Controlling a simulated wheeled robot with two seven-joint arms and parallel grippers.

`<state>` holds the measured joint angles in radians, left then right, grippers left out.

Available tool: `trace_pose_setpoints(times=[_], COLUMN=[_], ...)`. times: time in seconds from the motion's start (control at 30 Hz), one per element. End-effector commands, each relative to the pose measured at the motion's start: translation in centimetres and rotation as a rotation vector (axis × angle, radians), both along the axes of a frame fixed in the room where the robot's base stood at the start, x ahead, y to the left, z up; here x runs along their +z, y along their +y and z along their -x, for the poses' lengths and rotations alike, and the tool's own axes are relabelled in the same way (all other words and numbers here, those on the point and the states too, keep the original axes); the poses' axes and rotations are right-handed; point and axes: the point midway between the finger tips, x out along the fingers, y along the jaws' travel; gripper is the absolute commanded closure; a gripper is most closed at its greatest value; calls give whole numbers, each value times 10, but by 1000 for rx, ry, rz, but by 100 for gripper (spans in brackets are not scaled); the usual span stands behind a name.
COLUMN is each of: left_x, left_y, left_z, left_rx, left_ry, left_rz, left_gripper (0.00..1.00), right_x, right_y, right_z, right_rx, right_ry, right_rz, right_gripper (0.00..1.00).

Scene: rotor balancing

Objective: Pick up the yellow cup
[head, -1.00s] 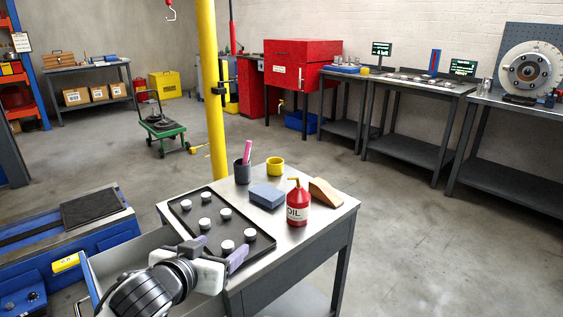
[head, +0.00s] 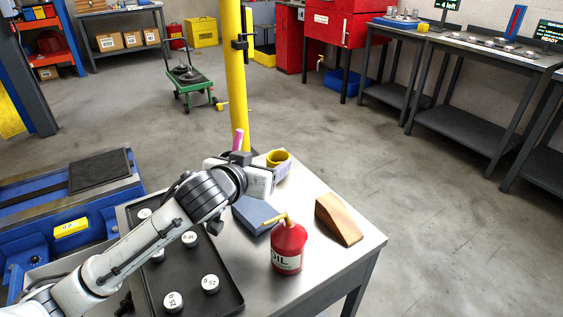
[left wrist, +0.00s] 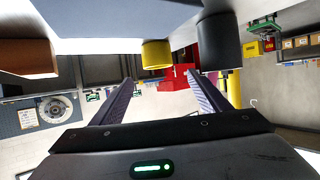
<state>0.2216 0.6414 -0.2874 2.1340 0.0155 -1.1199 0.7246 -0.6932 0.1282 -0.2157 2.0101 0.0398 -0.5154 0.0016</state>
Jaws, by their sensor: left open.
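The yellow cup (head: 278,156) stands on the workbench at its far end, partly hidden behind my left gripper (head: 270,166). In the left wrist view, which shows the bench upside down, the yellow cup (left wrist: 156,55) appears beyond the fingertips and between their lines. There my left gripper (left wrist: 160,82) is open, with its two purple-grey fingers apart and nothing between them. I cannot tell the exact gap to the cup. My right gripper is not in view.
A dark cup (left wrist: 220,45) stands beside the yellow one; its pink stick (head: 238,139) shows behind my arm. A blue-grey block (head: 255,214), red oil can (head: 289,248), wooden block (head: 338,218) and black tray (head: 225,288) with white-topped weights share the bench.

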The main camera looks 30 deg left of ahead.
Motion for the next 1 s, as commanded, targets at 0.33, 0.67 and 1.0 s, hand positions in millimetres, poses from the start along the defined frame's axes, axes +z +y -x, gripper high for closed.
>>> trace_pose_setpoints(times=[0.33,0.67,1.0], left_x=[-16,-27,-27], left_y=[2,3,3], left_z=[-34,-59,-58], left_rx=[1,-2,-1], left_ry=[-1,-1,0], left_rz=[-1,0,-1], left_gripper=[31,31,63], right_x=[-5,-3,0], right_y=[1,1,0], right_z=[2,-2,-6], right_rx=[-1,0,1], right_ry=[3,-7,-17], right_rz=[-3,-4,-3], right_gripper=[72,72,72])
